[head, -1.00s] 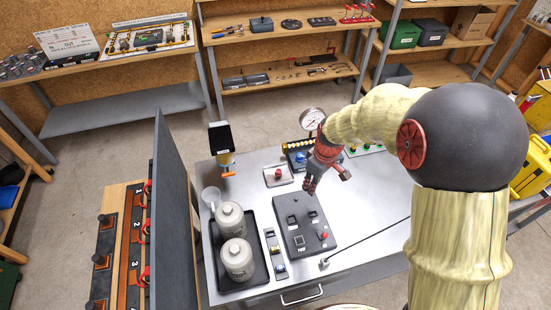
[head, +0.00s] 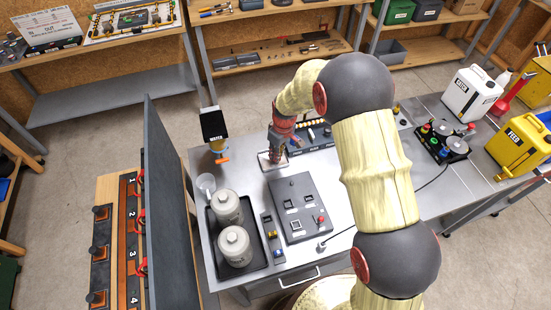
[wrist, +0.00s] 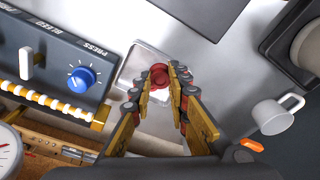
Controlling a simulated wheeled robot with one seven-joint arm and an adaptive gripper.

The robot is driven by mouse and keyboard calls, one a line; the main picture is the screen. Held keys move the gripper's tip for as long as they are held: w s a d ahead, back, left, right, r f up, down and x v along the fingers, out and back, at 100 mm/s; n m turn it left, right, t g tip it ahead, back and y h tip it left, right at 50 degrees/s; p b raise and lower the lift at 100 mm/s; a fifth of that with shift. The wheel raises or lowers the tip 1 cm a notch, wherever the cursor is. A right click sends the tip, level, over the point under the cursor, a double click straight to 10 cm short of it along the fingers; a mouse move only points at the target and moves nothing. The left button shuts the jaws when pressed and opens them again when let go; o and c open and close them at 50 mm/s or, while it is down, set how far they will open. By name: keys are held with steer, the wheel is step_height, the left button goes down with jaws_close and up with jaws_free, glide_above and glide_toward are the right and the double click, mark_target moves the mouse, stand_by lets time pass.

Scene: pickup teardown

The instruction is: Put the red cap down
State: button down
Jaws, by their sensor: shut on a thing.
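The red cap (wrist: 159,74) is between my fingertips in the wrist view, over a small shallow metal tray (wrist: 150,56). My gripper (wrist: 160,82) is shut on the cap. Whether the cap touches the tray floor I cannot tell. In the head view my gripper (head: 277,160) points down at the same tray (head: 264,163), behind the dark control box (head: 295,208). There the gripper hides the cap.
A box with a blue knob (wrist: 82,77) is close beside the tray. A white cup (wrist: 274,115) stands on the other side. Two grey canisters sit in a black tray (head: 218,263). Bare steel bench (head: 345,215) lies right of the control box.

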steer(key=shift+w+a+f, duration=0.3)
steer(key=shift+a+f, duration=0.1)
steer(key=shift+f, duration=0.3)
step_height(320, 180, down, 3)
steer(key=shift+r, duration=0.1)
steer(key=c, duration=1.8)
jaws_free()
steer(key=shift+o, duration=0.4)
